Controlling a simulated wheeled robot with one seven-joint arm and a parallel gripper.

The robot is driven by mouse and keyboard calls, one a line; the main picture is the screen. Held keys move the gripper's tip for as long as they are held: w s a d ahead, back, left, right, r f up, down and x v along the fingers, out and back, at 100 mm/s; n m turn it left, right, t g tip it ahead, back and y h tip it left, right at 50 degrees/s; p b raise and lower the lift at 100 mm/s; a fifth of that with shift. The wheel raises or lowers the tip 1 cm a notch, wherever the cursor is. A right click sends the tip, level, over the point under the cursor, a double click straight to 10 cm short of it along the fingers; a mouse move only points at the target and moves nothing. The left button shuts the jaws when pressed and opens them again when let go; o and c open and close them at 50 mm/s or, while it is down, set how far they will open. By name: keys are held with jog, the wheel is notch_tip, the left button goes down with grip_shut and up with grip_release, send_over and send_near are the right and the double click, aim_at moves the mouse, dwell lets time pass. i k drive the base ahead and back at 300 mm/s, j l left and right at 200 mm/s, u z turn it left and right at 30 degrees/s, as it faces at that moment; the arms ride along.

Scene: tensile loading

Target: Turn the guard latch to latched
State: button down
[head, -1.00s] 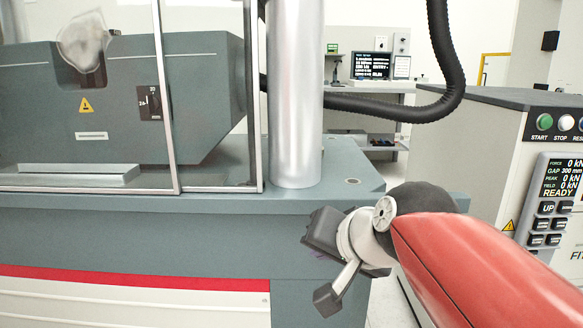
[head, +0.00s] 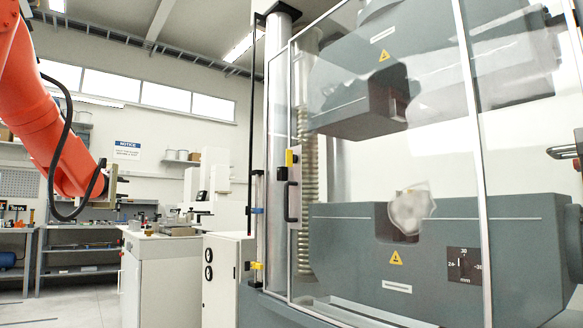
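The clear guard door (head: 385,152) with its light metal frame stands in front of the grey testing machine and looks shut. At its left edge is a small yellow-and-black fitting (head: 289,159), which looks like the guard latch. It stands roughly upright, but it is too small to tell which way it is turned. A dark handle (head: 290,202) sits just below it on the door edge.
A steel column (head: 277,90) and a black rod with blue and yellow stops (head: 257,265) stand left of the door. A white cabinet (head: 226,275) is beside them. Grey upper (head: 345,90) and lower (head: 350,250) machine heads show through the guard. Floor at lower left looks clear.

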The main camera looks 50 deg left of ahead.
aim_at(290, 158)
jog(key=u, duration=1.95)
